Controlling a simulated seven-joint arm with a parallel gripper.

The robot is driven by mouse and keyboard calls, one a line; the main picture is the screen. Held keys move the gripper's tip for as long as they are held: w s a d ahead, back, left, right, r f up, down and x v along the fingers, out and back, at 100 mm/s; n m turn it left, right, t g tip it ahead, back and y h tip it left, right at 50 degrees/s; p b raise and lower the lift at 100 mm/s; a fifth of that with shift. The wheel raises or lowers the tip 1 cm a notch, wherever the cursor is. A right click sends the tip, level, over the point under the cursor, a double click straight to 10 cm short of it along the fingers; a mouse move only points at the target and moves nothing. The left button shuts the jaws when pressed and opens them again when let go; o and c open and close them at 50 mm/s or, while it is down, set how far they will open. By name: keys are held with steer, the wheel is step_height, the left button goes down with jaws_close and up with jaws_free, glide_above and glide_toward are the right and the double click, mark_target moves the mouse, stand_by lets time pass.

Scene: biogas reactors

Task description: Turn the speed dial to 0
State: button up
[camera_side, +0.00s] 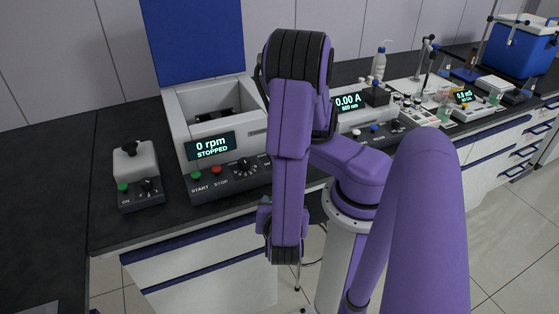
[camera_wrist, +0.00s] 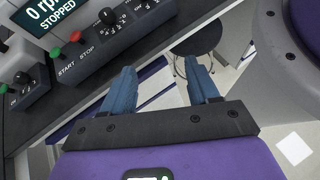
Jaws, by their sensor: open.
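A black dial with a scale around it (camera_side: 246,166) sits on the front panel of a white machine (camera_side: 180,125), right of the green START and red STOP buttons. It also shows in the wrist view (camera_wrist: 108,16), where its pointer is too small to read. The display (camera_side: 209,146) reads "0 rpm STOPPED". A smaller device (camera_side: 137,163) at the left has its own black dial (camera_side: 149,186) and a green button labelled ON. My gripper (camera_wrist: 160,70) is open and empty, its two blue fingers below and apart from the panel. In the side view my arm mostly hides it.
The machine's blue lid (camera_side: 192,38) stands open. A second instrument reading "0.00 A" (camera_side: 347,102) stands to the right, with bottles and a blue cooler (camera_side: 518,50) further along. The bench front edge (camera_side: 110,252) lies near my gripper. Bench left of the small device is clear.

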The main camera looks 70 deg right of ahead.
step_height(320, 180, up, 12)
steer(key=m+g+y, duration=0.4)
steer(key=m+y, duration=0.4)
steer(key=y, duration=0.3)
steer(key=shift+w+d+m+y, duration=0.25)
steer(key=shift+m+y, duration=0.05)
stand_by(0.3)
steer(key=shift+w, duration=0.1)
